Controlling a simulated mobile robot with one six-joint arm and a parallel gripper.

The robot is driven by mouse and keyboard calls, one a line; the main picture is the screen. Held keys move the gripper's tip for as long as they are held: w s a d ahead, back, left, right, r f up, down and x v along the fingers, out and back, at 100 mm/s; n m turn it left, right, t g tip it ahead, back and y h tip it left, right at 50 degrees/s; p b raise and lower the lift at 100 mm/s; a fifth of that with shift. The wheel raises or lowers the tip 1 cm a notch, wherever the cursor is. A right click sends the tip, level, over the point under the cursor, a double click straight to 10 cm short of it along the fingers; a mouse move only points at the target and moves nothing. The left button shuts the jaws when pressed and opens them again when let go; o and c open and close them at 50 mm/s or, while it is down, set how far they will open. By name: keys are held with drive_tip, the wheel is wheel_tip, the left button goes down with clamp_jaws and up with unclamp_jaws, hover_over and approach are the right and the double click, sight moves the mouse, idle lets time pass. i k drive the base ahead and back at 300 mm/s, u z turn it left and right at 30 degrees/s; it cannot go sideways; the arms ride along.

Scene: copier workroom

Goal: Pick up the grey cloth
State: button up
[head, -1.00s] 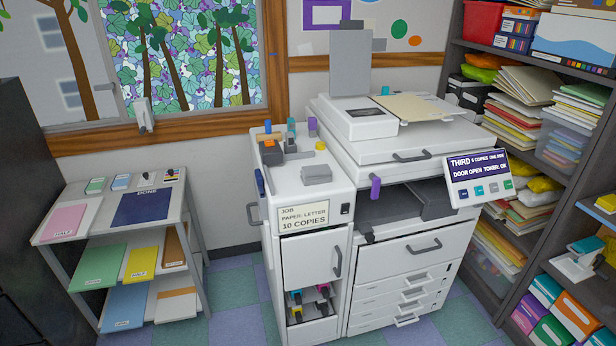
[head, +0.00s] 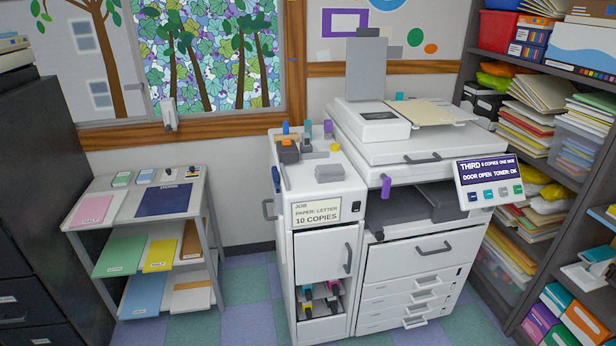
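A small grey folded block, which looks like the grey cloth (head: 329,173), lies on the top of the narrow white cabinet (head: 345,187) left of the copier. It sits near the front right part of that top, apart from the other small items. My gripper is not in view, and no part of my arm shows.
Behind the cloth are an orange and dark tool (head: 289,150), a yellow roll (head: 336,148) and several small upright items. The copier (head: 420,155) stands to the right with a purple handle (head: 386,187). A paper shelf (head: 192,228) stands left; open floor lies between.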

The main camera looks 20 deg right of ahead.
sight(329, 173)
drive_tip(key=z, duration=0.65)
drive_tip(key=k, duration=0.15)
drive_tip(key=u, duration=1.95)
drive_tip(key=i, duration=1.2)
drive_tip(key=z, duration=0.85)
